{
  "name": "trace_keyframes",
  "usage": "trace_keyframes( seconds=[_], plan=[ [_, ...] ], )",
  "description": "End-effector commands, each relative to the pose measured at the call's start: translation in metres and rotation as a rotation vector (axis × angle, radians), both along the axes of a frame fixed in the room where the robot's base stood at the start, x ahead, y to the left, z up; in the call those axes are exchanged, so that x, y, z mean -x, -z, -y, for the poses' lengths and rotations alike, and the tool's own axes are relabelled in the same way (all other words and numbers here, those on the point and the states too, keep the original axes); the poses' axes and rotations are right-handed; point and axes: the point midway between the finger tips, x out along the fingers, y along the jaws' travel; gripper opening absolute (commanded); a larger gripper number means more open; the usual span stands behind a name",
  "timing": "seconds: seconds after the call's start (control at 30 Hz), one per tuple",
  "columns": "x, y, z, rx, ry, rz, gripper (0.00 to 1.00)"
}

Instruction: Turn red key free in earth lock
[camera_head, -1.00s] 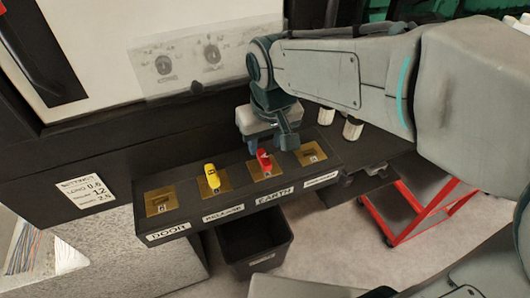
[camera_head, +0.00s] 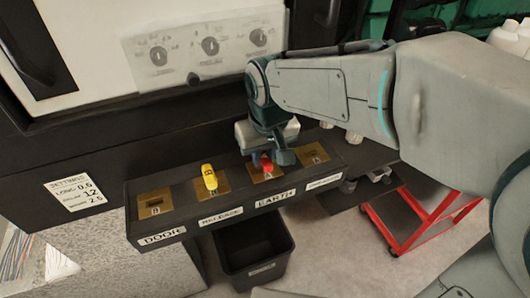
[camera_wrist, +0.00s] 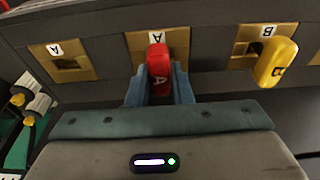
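The red key (camera_head: 267,165) stands in the brass lock plate above the EARTH label (camera_head: 275,199) on the dark lock box (camera_head: 180,222). In the wrist view the red key (camera_wrist: 157,60), marked A, sits between the two blue-grey fingers of my gripper (camera_wrist: 159,85). The fingers lie close along both sides of the key; whether they press on it is too fine to tell. In the head view my gripper (camera_head: 270,158) is down at the key and partly covers it.
A yellow key (camera_head: 209,177), marked B, stands in the lock to the left. Empty brass locks lie at the DOOR end (camera_head: 155,203) and the right end (camera_head: 314,154). A black bin (camera_head: 255,248) stands below. A red trolley frame (camera_head: 420,228) is at the right.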

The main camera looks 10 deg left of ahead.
Motion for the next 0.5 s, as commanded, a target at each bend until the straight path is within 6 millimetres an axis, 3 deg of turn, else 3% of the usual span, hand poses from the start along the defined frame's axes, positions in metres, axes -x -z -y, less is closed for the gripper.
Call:
trace_keyframes(
  seconds=[0.2, 0.5],
  plan=[
    [-0.0001, -0.0005, 0.0003, 0.001, -0.028, 0.0, 0.0],
    [-0.0002, -0.0005, 0.0003, 0.0, -0.285, 0.0, 0.0]
  ],
)
